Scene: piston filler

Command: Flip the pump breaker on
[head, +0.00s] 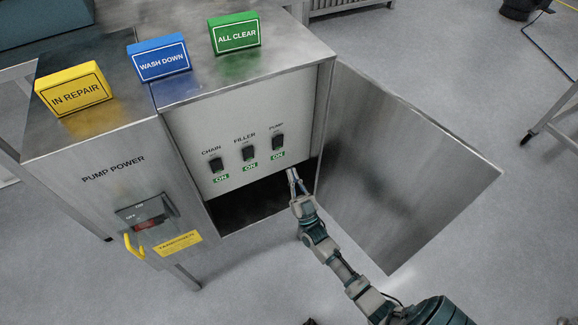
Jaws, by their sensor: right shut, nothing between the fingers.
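The pump breaker (278,142) is a small black switch at the right end of a row on the grey panel (232,112). My right gripper (293,176) is shut and empty, just below and to the right of that tag, near the panel's lower edge. I cannot tell whether it touches the panel. The filler breaker (248,153) and the chain breaker (216,165) are to the left, each above a green ON tag. The switch positions are too small to tell. My left gripper is not in view.
An open metal door (400,165) stands right of the panel. A dark opening (250,207) lies below it. IN REPAIR (73,90), WASH DOWN (160,58) and ALL CLEAR (234,35) signs stand on the cabinet top. A pump power switch (148,212) with a yellow handle is at left.

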